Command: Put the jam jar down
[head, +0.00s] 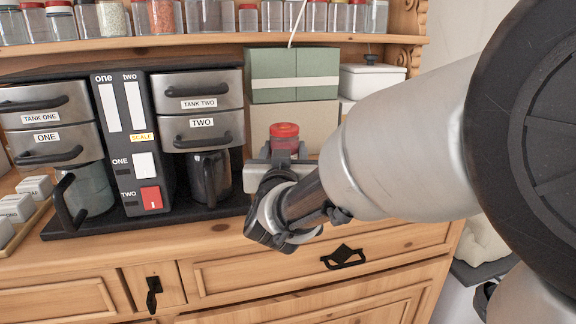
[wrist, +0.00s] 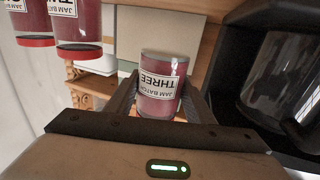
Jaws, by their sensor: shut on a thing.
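The jam jar (head: 284,130) shows in the head view with a red lid on top, upright, in front of a beige box at the back of the dresser. My gripper (head: 276,160) reaches it from the front and is shut on it. In the wrist view the jar (wrist: 159,76) sits between both fingers, its label reading "JAM BATCH THREE" upside down. Its lower part in the head view is hidden by my gripper, so I cannot tell if it touches the dresser top (head: 180,237).
A black coffee machine (head: 131,140) with a dark carafe (head: 209,178) stands close left of my gripper. A green box (head: 292,75) and a white lidded box (head: 371,82) are behind. Two more red-lidded jam jars (wrist: 77,22) show in the wrist view. A shelf of jars runs above.

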